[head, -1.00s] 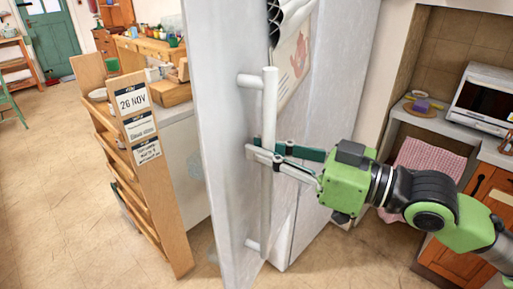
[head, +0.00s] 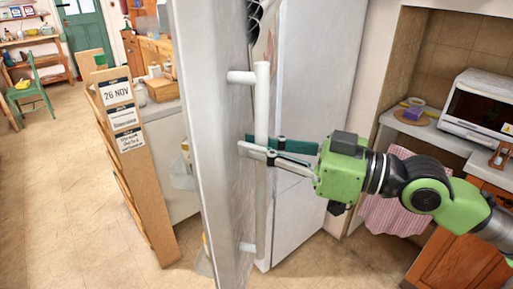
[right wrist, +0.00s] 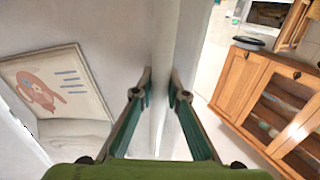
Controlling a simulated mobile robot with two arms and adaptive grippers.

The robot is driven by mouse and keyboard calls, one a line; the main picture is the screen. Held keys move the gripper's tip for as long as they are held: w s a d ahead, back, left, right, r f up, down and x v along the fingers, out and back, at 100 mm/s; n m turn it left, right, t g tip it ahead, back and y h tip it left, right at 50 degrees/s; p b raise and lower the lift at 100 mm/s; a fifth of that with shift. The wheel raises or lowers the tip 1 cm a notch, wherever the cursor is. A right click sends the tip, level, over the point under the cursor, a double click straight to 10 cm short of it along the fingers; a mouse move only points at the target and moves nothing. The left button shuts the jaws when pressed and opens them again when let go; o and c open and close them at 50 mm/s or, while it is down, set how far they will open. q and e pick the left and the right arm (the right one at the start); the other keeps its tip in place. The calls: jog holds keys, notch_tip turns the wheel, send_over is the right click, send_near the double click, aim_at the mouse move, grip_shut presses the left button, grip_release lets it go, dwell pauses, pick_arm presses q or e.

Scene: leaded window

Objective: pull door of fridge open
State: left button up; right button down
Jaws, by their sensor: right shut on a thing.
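The white fridge door (head: 208,150) stands in the middle of the head view, seen at a steep angle. Its long vertical white handle (head: 262,105) sits on two short posts. My right gripper (head: 262,148) is shut on the handle about midway up. In the right wrist view, my right gripper's fingers (right wrist: 162,95) lie on both sides of the pale upright bar. A picture with a pinkish figure (right wrist: 38,92) is on the door's face at left there. The tall pale fridge body (head: 318,90) rises behind the handle. My left gripper is not in view.
A wooden rack with date signs (head: 125,160) stands left of the door. A counter (head: 455,140) with a white oven (head: 480,105) and wooden cabinet (head: 455,245) is at right. A pink checked towel (head: 395,205) hangs there. Open floor (head: 50,200) lies at left.

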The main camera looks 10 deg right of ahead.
jog(key=shift+s+d, duration=0.15)
jog(key=shift+d, duration=0.1)
jog(key=shift+f, duration=0.1)
jog(key=c, duration=2)
grip_release()
jog(key=shift+s, duration=0.1)
jog(key=shift+o, duration=0.2)
jog(key=v, duration=0.7)
jog(key=shift+s+d, duration=0.1)
jog(key=shift+d, duration=0.1)
